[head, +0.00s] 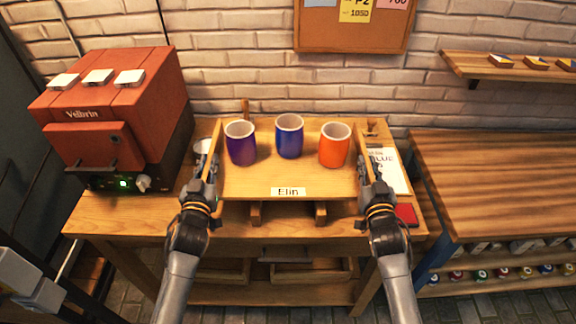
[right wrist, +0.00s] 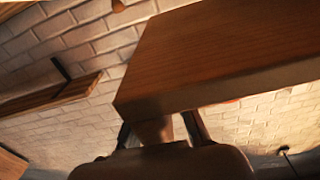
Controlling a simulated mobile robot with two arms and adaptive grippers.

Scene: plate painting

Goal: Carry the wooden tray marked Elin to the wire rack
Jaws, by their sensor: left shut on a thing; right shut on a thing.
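The wooden tray marked Elin (head: 260,180) is held level in front of me, above the wooden table, in the head view. A purple cup (head: 241,146), a blue cup (head: 289,138) and an orange cup (head: 334,147) stand upright on it. My left gripper (head: 208,172) is shut on the tray's left side. My right gripper (head: 370,178) is shut on its right side. The right wrist view shows the tray's underside (right wrist: 220,50) close up, with the right gripper (right wrist: 160,128) at its edge. I cannot pick out a wire rack in either view.
A red kiln-like box (head: 95,135) stands on the table (head: 110,222) at the left. A paper sheet (head: 392,170) and a red item (head: 406,214) lie on the table right of the tray. A bare wooden worktop (head: 490,180) is further right. A wall shelf (head: 505,68) is above it.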

